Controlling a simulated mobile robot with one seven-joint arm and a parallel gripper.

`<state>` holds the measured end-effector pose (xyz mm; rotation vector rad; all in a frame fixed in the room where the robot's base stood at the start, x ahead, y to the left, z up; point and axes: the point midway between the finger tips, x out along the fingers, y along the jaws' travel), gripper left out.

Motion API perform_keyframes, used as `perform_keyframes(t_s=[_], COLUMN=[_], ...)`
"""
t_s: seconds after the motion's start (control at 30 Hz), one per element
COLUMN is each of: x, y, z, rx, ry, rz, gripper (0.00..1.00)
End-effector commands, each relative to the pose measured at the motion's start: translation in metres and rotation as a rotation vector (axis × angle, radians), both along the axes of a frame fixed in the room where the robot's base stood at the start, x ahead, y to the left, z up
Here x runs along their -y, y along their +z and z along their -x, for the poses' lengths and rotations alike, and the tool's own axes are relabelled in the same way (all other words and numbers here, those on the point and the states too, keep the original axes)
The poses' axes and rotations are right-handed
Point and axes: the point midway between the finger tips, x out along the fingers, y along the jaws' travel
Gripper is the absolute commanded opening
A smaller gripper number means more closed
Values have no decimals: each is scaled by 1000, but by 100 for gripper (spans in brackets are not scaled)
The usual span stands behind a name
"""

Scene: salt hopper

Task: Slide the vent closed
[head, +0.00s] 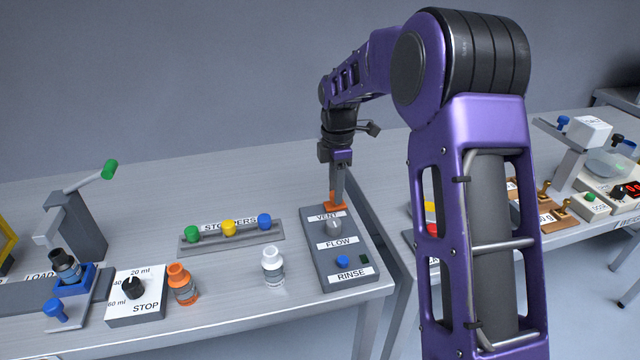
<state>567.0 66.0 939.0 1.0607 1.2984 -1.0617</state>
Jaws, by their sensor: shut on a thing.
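The grey panel (350,269) near the right end of the bench carries the labels VENT, FLOW and RINSE. The orange vent slider (336,208) is at the panel's back end, just behind the VENT label. My gripper (336,194) points down from above with its fingertips at the orange vent slider, shut on it. The fingers cover part of the slider, and how far along its travel it is cannot be told. A grey round knob (334,225) sits between VENT and FLOW, and a blue button (343,261) sits above RINSE.
A stopper rack (232,238) with green, yellow and blue stoppers stands left of the panel. A white bottle (273,267), an orange bottle (182,284) and a STOP dial box (135,296) stand along the front. My arm hides part of the right bench.

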Motion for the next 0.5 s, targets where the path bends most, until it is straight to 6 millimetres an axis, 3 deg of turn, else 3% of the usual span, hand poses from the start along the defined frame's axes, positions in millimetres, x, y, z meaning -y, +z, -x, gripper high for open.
perform_keyframes(t_s=[0.3, 0.33, 0.5], x=[7, 7, 6], y=[0, 0, 0], z=[-1, -1, -1], rx=[2, 2, 1], ry=[-1, -1, -1], rz=[4, 4, 2], gripper=[0, 37, 66])
